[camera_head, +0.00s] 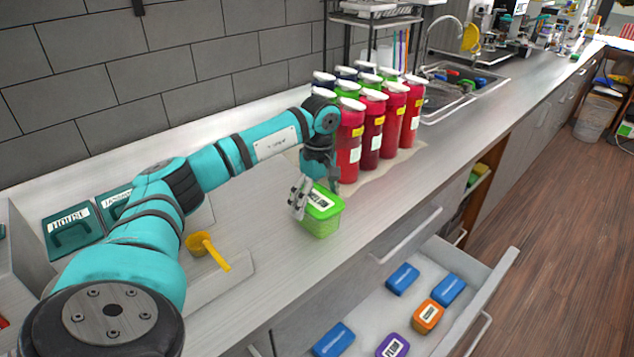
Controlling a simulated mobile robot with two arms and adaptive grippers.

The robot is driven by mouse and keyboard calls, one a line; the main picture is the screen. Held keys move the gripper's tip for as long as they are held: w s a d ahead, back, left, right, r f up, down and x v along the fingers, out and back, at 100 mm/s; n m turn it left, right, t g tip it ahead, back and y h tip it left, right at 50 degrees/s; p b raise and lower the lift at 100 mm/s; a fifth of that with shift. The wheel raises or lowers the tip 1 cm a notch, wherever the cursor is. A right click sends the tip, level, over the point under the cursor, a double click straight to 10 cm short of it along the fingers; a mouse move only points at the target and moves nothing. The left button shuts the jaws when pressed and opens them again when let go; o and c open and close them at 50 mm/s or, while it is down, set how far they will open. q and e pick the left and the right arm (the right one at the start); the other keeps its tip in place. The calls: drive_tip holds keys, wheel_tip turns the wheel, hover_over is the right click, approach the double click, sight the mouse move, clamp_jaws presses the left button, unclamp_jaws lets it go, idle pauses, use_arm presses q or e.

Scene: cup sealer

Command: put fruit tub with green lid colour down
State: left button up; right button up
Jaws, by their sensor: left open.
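The fruit tub with the green lid (322,209) is a green box with a white label on top. It is on or just above the grey counter, near the counter's front edge; I cannot tell if it touches. My left gripper (300,197) is at the tub's left upper side, with its fingers open close to the lid. My left arm reaches in from the lower left. My right gripper is not in view.
Several red bottles with white caps (371,125) stand behind the tub. An open drawer (380,311) below holds several small tubs. A yellow scoop (207,249) lies at left. Free counter (270,235) lies left of the tub.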

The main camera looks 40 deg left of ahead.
use_arm(q)
wheel_tip(320, 180, up, 12)
drive_tip(key=b, duration=0.1)
drive_tip(key=shift+w+f, duration=0.2)
drive_tip(key=shift+w, duration=0.05)
idle(0.4)
